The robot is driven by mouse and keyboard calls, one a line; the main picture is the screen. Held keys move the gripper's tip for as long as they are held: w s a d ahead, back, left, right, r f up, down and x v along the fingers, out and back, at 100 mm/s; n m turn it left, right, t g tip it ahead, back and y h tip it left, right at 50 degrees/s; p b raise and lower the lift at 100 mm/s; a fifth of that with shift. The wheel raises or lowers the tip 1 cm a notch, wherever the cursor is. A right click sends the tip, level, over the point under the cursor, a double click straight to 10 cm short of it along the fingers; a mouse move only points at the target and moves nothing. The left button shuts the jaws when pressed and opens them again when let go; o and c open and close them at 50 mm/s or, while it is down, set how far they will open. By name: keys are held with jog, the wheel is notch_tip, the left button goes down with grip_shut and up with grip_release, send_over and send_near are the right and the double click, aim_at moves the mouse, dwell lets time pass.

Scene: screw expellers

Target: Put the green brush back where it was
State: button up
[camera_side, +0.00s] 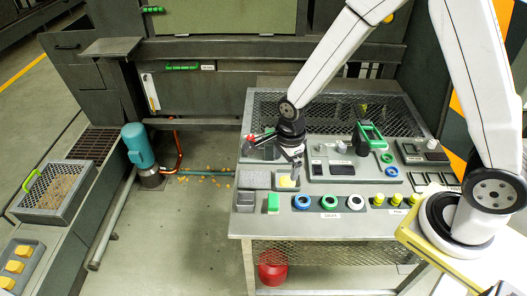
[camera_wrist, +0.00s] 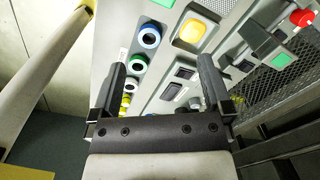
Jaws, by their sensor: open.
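No thing is clearly a brush. A green-framed, dark object (camera_side: 370,135) stands tilted at the back right of the grey bench panel. I cannot tell which, if either, is the green brush. My gripper (camera_side: 296,174) points down over the left part of the bench, close to the yellow pad (camera_side: 287,181), left of the green-framed object and behind the green block. In the wrist view, my gripper (camera_wrist: 162,68) has its fingers wide apart with nothing between them. The yellow pad (camera_wrist: 192,30) lies beyond the fingertips.
Several coloured rings (camera_side: 328,201) and yellow knobs (camera_side: 378,199) line the bench front. A red knob (camera_wrist: 302,17) and a grey box with a green face (camera_wrist: 281,60) show in the wrist view. A mesh basket (camera_side: 60,187) stands far left. A mesh guard (camera_side: 330,108) backs the bench.

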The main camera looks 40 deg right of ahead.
jog(key=s+d+r+n+t, duration=0.1)
jog(key=s+r+n, duration=0.3)
jog(key=n, duration=0.6)
jog(key=s+d+r+n+t, duration=0.1)
jog(key=s+d+r+n, duration=0.3)
jog(key=n, duration=0.6)
jog(key=shift+s+d+r+n, duration=0.2)
jog(key=shift+s+d+n, duration=0.15)
jog(key=shift+s+n, duration=0.05)
dwell(0.4)
